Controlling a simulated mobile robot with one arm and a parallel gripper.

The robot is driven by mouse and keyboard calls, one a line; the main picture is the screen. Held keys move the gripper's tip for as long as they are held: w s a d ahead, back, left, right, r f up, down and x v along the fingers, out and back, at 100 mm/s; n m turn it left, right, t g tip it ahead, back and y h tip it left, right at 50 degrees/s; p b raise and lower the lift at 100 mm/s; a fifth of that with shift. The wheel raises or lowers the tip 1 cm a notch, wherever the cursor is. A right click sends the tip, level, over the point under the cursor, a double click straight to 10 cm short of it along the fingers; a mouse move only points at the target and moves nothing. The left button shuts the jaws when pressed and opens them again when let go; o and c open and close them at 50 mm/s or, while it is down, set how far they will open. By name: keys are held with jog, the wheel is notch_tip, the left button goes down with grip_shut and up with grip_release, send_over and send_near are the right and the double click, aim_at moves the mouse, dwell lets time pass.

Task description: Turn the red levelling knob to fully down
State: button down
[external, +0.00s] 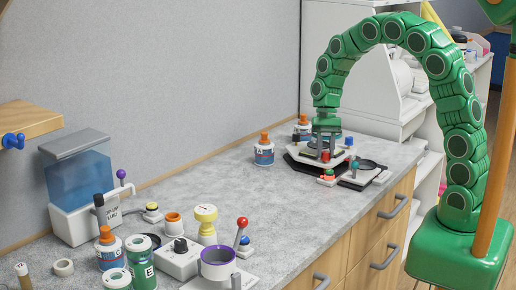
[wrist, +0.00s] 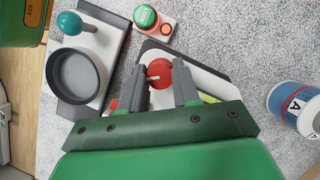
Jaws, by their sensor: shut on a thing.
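The red levelling knob (wrist: 180,72) is a round red disc on a dark-edged white platform (wrist: 210,80). My gripper (wrist: 163,80) is over the platform with its two grey fingers on either side of the knob, shut on it. The fingers hide part of the knob, and its turn position cannot be read. In the external view the red knob (external: 325,156) shows at the platform's near side, below my gripper (external: 324,144) at the end of the green arm.
A dark round dish (wrist: 78,80) and a teal ball knob (wrist: 69,21) sit on a plate beside the platform. A green button (wrist: 145,15) stands close by. A labelled bottle (wrist: 298,105) is at the right. Several jars and devices crowd the counter's near end; its middle (external: 210,185) is clear.

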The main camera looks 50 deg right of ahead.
jog(key=m+t, duration=0.1)
jog(key=m, duration=0.3)
jog(key=shift+s+m+t+y, duration=0.15)
jog(key=shift+m+t+y, duration=0.15)
jog(key=shift+t+y, duration=0.1)
jog(key=m+t, duration=0.1)
jog(key=m, duration=0.1)
jog(key=m+t, duration=0.1)
jog(key=m, duration=0.2)
jog(key=shift+s, duration=0.2)
jog(key=shift+m, duration=0.4)
jog(key=c, duration=0.8)
grip_release()
jog(key=shift+r, duration=0.1)
jog(key=v, duration=0.7)
jog(key=shift+d+r, duration=0.1)
jog(key=shift+r, duration=0.2)
